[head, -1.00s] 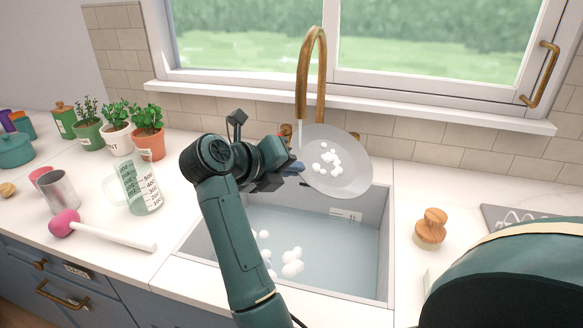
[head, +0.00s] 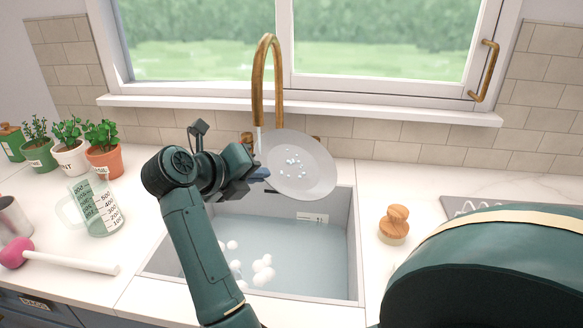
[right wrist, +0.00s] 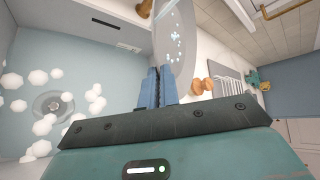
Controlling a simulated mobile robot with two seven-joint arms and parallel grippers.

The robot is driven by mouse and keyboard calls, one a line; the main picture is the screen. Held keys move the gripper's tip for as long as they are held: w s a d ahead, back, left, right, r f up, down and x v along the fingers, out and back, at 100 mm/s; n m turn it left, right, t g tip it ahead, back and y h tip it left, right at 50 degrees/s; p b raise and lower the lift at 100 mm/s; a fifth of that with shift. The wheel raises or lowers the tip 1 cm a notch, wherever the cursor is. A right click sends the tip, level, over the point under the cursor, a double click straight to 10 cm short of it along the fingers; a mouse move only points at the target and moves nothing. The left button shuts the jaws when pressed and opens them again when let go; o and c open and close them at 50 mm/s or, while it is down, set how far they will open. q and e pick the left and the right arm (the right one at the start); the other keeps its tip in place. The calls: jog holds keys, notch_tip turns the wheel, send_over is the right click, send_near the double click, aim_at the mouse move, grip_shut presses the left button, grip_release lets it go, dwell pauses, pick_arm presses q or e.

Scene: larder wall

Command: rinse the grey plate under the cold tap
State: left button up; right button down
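The round grey plate (head: 312,180) is tilted above the sink, with small pale foam specks on its face. My right gripper (head: 262,173) is shut on the plate's left edge. In the right wrist view, its blue fingers (right wrist: 160,88) close on the edge of the plate (right wrist: 176,60). The brass tap (head: 258,85) arches above, and a thin pale stream drops from its spout by the plate's upper left edge. Brass fittings beside the tap are partly hidden by the arm and plate, so I cannot tell which is cold. My left gripper is out of view.
The sink (head: 352,235) holds water and white foam clumps (head: 263,270); its drain (right wrist: 52,105) shows in the right wrist view. A wooden brush (head: 394,224) stands right of the sink. A glass jug (head: 97,205), pots (head: 103,160) and a pink-headed tool (head: 70,262) are left.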

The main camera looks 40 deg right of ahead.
jog(key=shift+a+r, duration=0.1)
jog(key=shift+a, duration=0.4)
jog(key=shift+s, duration=0.1)
